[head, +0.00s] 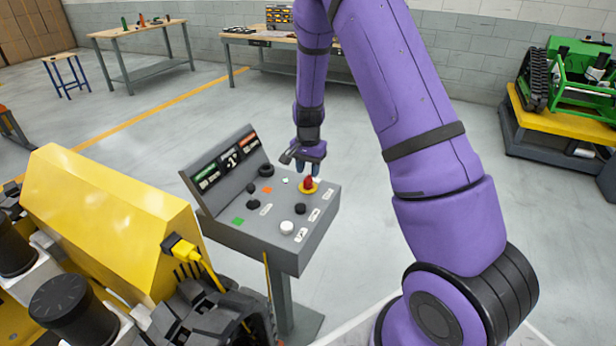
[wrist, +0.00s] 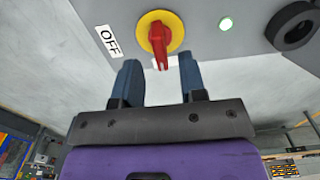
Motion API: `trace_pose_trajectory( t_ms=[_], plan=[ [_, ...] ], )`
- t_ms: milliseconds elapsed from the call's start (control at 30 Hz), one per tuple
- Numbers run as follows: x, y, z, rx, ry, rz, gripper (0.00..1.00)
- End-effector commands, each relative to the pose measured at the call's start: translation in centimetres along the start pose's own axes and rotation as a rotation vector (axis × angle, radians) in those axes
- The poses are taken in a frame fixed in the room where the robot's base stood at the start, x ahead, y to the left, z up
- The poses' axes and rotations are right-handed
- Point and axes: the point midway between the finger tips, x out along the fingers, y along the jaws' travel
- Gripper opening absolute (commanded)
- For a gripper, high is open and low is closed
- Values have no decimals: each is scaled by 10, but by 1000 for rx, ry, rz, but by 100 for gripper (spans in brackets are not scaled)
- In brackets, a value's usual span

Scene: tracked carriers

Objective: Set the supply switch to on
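The supply switch looks to be the red rotary handle on a yellow disc (head: 308,186) at the far right part of the grey console's sloped top. In the wrist view the red handle (wrist: 158,45) points down towards my gripper, and a white "OFF" label (wrist: 109,41) sits to its left. My gripper (wrist: 158,70) is open, its two blue fingers apart on either side of the handle's tip. I cannot tell whether they touch it. In the head view my gripper (head: 309,168) is over the console beside the switch, and its fingers partly hide the area behind.
The grey console (head: 290,250) carries black knobs, a white knob (head: 287,228), orange and green squares and white labels. A yellow machine (head: 110,220) with a yellow plug stands at left.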

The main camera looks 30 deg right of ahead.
Motion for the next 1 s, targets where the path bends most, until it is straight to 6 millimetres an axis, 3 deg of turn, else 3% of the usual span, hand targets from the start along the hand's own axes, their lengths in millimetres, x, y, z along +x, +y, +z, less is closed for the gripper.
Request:
trace_pose_trajectory(
  t_ms=[200,400,1000],
  plan=[
    [-43,-1,0,-1,2,-3,38],
    [-65,-1,0,0,0,-1,38],
    [-71,0,0,1,-1,0,38]
  ],
)
